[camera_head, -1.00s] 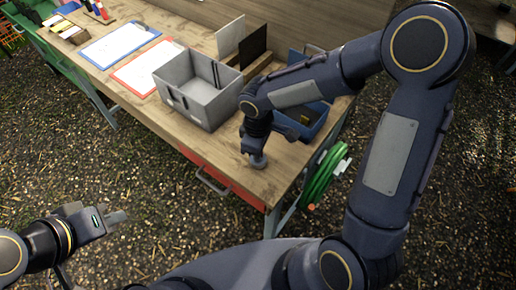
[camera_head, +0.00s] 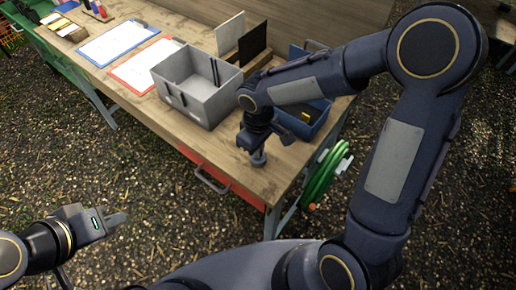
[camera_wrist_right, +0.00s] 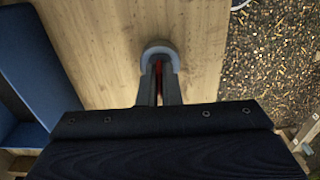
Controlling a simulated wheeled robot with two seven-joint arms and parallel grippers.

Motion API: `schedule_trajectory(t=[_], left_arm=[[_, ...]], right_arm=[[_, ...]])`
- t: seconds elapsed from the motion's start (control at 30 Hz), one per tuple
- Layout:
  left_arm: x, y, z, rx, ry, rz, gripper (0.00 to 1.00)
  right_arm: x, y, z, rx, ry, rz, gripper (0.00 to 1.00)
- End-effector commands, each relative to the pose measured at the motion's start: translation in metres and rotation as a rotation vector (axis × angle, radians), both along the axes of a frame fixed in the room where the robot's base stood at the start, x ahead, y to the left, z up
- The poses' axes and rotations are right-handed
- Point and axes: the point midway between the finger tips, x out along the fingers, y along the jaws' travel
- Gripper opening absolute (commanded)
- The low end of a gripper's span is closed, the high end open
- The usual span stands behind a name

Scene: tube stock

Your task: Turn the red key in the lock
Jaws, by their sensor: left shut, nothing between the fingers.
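The lock (camera_wrist_right: 158,48) is a round grey piece on the bench top near its front right corner. It also shows in the head view (camera_head: 258,161), partly hidden by my right gripper. The red key (camera_wrist_right: 158,68) shows as a thin red strip between the fingers of my right gripper (camera_wrist_right: 158,82), at the lock. These fingers look closed on the key, pointing down at the lock; in the head view the gripper (camera_head: 257,152) hides the key. My left gripper (camera_head: 122,217) is shut and empty, off the bench at the lower left.
A grey bin (camera_head: 197,88) stands left of my right gripper. A blue bin (camera_head: 305,118) is close behind it to the right. A green hose reel (camera_head: 322,178) hangs at the bench's right end. A red drawer front (camera_head: 232,186) runs below the front edge.

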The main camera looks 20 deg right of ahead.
Motion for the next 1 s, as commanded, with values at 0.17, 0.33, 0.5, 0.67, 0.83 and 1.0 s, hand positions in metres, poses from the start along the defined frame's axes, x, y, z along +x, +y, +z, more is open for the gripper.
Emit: schedule_trajectory(t=[0.17,0.33,0.5,0.67,0.83,1.0], left_arm=[[0.000,0.000,0.000,0.000,0.000,0.000,0.00],[0.000,0.000,0.000,0.000,0.000,0.000,0.00],[0.000,0.000,0.000,0.000,0.000,0.000,0.00],[0.000,0.000,0.000,0.000,0.000,0.000,0.00],[0.000,0.000,0.000,0.000,0.000,0.000,0.00],[0.000,0.000,0.000,0.000,0.000,0.000,0.00]], right_arm=[[0.000,0.000,0.000,0.000,0.000,-0.004,0.00],[0.000,0.000,0.000,0.000,0.000,-0.003,0.20],[0.000,0.000,0.000,0.000,0.000,-0.003,0.30],[0.000,0.000,0.001,0.001,-0.001,-0.003,0.30],[0.001,0.000,0.016,0.001,-0.005,-0.004,0.30],[0.002,0.000,0.046,0.001,-0.007,-0.004,0.30]])
